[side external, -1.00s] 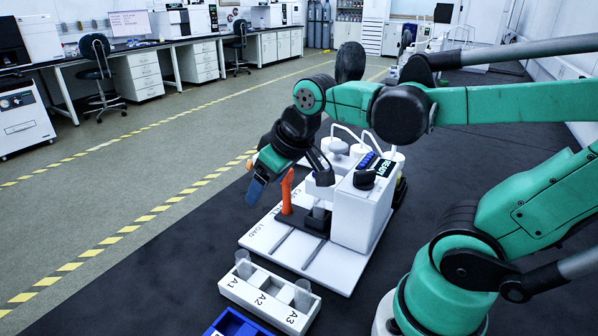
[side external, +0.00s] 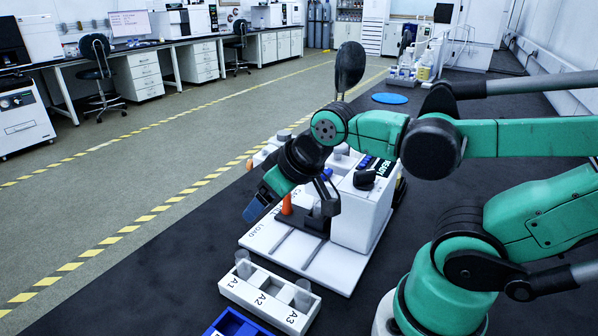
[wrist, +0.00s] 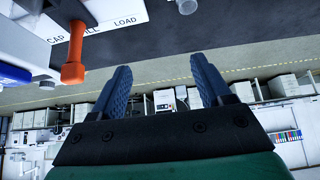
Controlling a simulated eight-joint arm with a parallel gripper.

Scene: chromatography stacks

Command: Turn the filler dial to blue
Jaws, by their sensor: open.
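The filler (side external: 352,222) is a white machine on a white base in the side external view. A black knob (side external: 364,180), which looks like the dial, sits on its top beside a small lit display (side external: 384,167). I cannot read the dial's setting. An orange lever (side external: 287,205) stands at the machine's left, partly hidden by my arm; it also shows in the wrist view (wrist: 74,60). My gripper (side external: 252,209) is open and empty, left of the filler and apart from the dial. In the wrist view, both fingers of my gripper (wrist: 166,88) are spread with nothing between them. The dial is not seen there.
A white rack (side external: 240,292) marked A1, A2, A3 holds clear vessels in front of the filler. A blue tray (side external: 236,325) lies at the bottom edge. A blue disc (side external: 389,98) lies behind the filler. The dark surface left of the filler is clear.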

